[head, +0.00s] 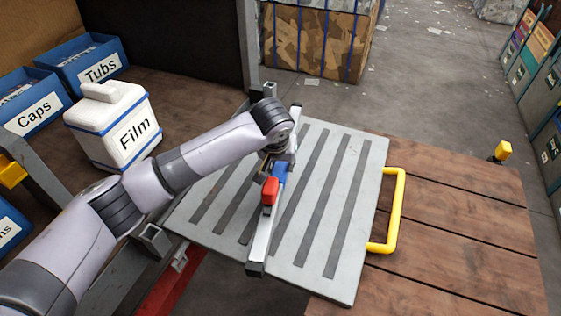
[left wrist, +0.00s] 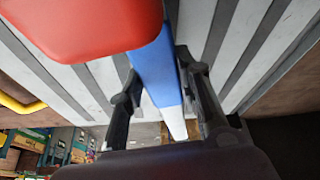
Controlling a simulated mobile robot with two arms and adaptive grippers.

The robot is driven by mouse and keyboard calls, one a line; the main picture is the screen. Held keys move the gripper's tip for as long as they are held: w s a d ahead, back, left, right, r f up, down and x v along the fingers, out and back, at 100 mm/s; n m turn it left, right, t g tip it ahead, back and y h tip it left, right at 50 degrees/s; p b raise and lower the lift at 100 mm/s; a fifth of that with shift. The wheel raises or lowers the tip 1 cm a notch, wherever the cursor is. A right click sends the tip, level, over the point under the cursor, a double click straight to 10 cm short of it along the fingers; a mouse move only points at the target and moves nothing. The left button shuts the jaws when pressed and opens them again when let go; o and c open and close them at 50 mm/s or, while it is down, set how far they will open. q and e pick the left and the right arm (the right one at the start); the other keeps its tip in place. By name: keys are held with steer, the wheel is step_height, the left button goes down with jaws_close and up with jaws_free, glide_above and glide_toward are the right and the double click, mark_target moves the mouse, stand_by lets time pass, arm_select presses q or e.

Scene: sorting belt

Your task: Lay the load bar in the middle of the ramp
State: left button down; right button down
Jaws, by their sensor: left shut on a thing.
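The load bar (head: 262,232) is a long pale metal bar with black ends, a blue middle and a red block on it. In the head view it lies lengthwise over the ramp (head: 362,190), a grey plate with dark strips, its ends reaching about the plate's far and near edges. My left gripper (head: 277,164) is shut on the bar near the blue part. In the left wrist view, the two fingers (left wrist: 160,82) stand either side of the blue section (left wrist: 156,70), with the red block (left wrist: 75,25) close by. Whether the bar touches the ramp, I cannot tell.
A yellow handle (head: 399,212) is on the ramp's right side, over wooden planks (head: 460,225). A white Film container (head: 112,128) and blue Tubs (head: 90,60) and Caps (head: 30,100) bins stand at left. A cardboard-filled cage (head: 315,42) stands behind.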

mark_target(281, 173)
arm_select(q)
steer(key=shift+w+f+b, duration=0.1)
steer(key=shift+f+b, duration=0.45)
steer(key=shift+f, duration=1.2)
steer(key=c, duration=1.1)
jaws_free()
steer(key=shift+o, duration=0.2)
steer(key=shift+s+f, duration=0.2)
steer(key=shift+f, duration=0.15)
steer(key=o, duration=0.6)
steer(key=shift+r, duration=0.15)
steer(key=shift+r, duration=0.1)
steer(key=shift+r+p, duration=5)
steer(key=shift+p, duration=0.5)
steer(key=shift+f, duration=0.1)
